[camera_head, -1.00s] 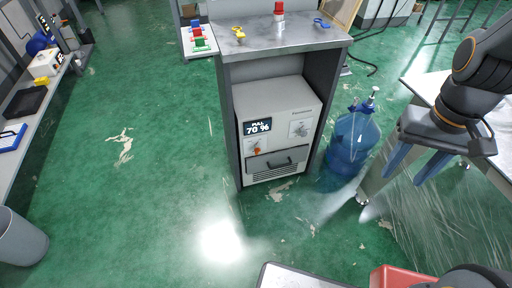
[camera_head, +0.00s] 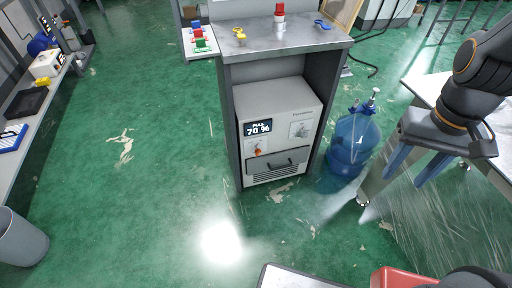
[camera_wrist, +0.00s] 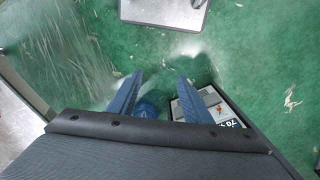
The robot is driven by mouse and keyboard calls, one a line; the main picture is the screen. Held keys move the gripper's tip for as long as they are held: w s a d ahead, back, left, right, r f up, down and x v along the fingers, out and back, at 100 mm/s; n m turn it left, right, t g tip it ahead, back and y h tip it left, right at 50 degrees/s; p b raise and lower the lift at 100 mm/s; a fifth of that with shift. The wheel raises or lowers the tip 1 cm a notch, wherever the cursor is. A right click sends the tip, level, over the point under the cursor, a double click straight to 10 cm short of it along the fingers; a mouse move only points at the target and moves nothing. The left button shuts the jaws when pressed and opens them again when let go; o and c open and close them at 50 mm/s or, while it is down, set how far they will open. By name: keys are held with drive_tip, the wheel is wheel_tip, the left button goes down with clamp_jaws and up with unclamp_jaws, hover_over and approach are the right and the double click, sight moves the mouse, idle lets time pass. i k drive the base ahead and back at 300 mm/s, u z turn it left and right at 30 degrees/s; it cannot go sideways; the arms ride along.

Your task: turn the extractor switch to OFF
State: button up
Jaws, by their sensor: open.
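The extractor (camera_head: 277,125) is a pale grey box in the lower bay of a grey cabinet in the head view. Its display (camera_head: 258,128) reads 70 %. An orange-red knob (camera_head: 257,151) sits below the display, and a second switch plate (camera_head: 299,129) is at the right of the front. Labels on both are too small to read. In the wrist view the extractor (camera_wrist: 207,103) shows at the lower right, partly hidden. My gripper (camera_head: 408,178) is open and empty, right of the cabinet and apart from it; its two blue fingers (camera_wrist: 160,80) show in the wrist view.
A blue water jug (camera_head: 352,144) stands right of the cabinet, near my gripper. A white table (camera_head: 430,88) is at the right. The cabinet top (camera_head: 280,40) bears a red-capped item and small yellow and blue parts.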

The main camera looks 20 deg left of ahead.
sight(258, 151)
drive_tip(key=u, duration=1.5)
drive_tip(key=k, duration=0.6)
drive_tip(key=z, duration=0.9)
